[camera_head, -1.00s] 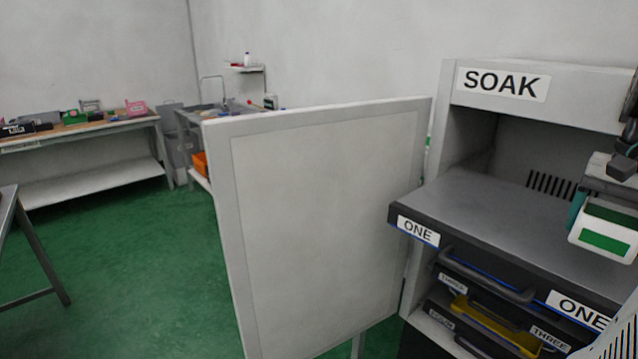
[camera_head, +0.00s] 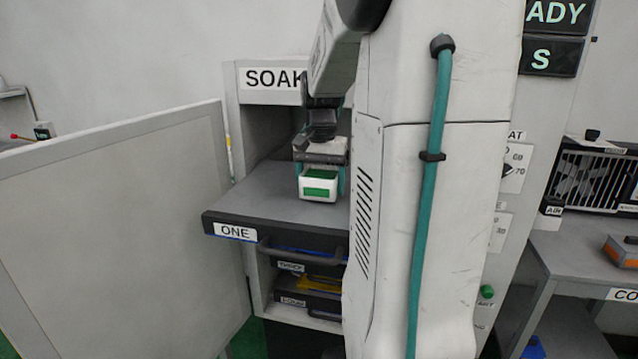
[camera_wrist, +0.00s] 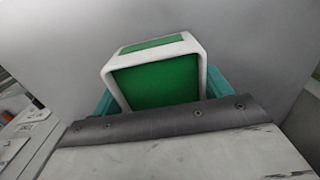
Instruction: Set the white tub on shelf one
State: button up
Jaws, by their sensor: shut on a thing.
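The white tub (camera_head: 319,188), with a green panel on its front and green inside, is held in my gripper (camera_head: 320,172). In the wrist view the tub (camera_wrist: 157,75) sits between the teal fingers of my gripper (camera_wrist: 155,95). Shelf one (camera_head: 262,196) is a grey pulled-out shelf with a "ONE" label on its front edge, in the "SOAK" cabinet (camera_head: 250,130). The tub is over the shelf, upright and low; I cannot tell whether its base touches the surface. My arm covers the right part of the shelf and cabinet.
An open cabinet door (camera_head: 120,220) stands to the left of the shelf. Below the shelf are dark drawers with handles (camera_head: 300,255) and a yellow item. On the right, a bench (camera_head: 580,262) holds an orange-and-grey box (camera_head: 622,250). The shelf's left part is clear.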

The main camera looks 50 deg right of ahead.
jog(key=shift+f, duration=0.25)
jog(key=shift+f, duration=0.2)
jog(key=o, duration=1.1)
jog(key=shift+c, duration=0.2)
